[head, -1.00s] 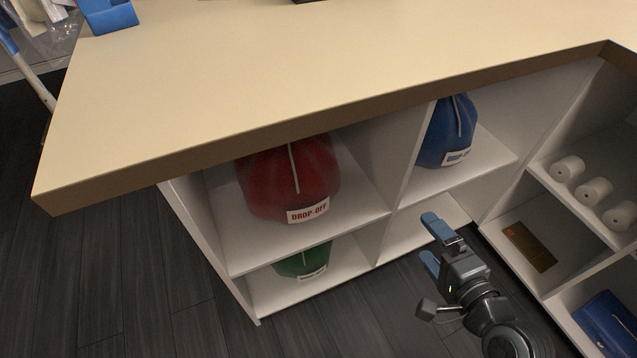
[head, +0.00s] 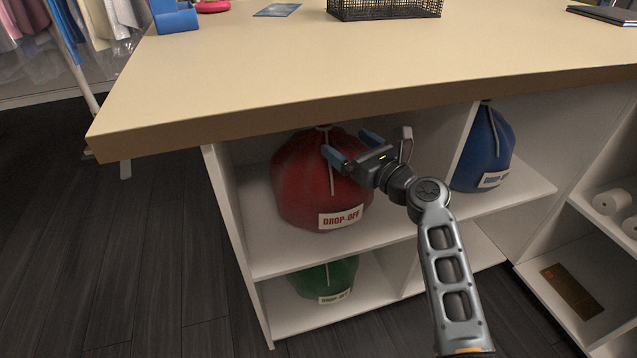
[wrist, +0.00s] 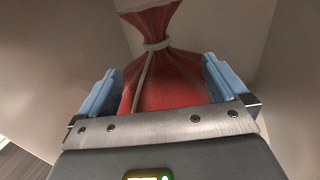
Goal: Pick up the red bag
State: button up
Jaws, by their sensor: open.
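The red bag (head: 300,185) sits upright in the upper left compartment of the white shelf, with a white DROP-OFF label on its front. Its tied neck and cord show in the wrist view (wrist: 160,85), between the two blue fingers. My gripper (head: 352,148) is open in front of the bag's upper part, with one finger to each side of the bag below its neck in the wrist view (wrist: 162,82). I cannot tell whether the fingers touch the cloth. Part of the bag's right side is hidden behind my gripper.
A blue bag (head: 485,155) stands in the compartment to the right, and a green bag (head: 325,278) in the one below. The wooden counter (head: 250,80) overhangs the shelf. A black wire basket (head: 385,10) stands on it. White rolls (head: 610,202) lie at far right.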

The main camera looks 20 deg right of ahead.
aim_at(328, 134)
jog(key=x, duration=0.2)
jog(key=b+x, duration=0.1)
jog(key=x, duration=0.1)
jog(key=f+b+x, duration=0.1)
jog(key=x, duration=0.1)
jog(key=shift+w+a+r, duration=0.1)
jog(key=shift+w+a, duration=0.15)
jog(key=shift+w, duration=0.1)
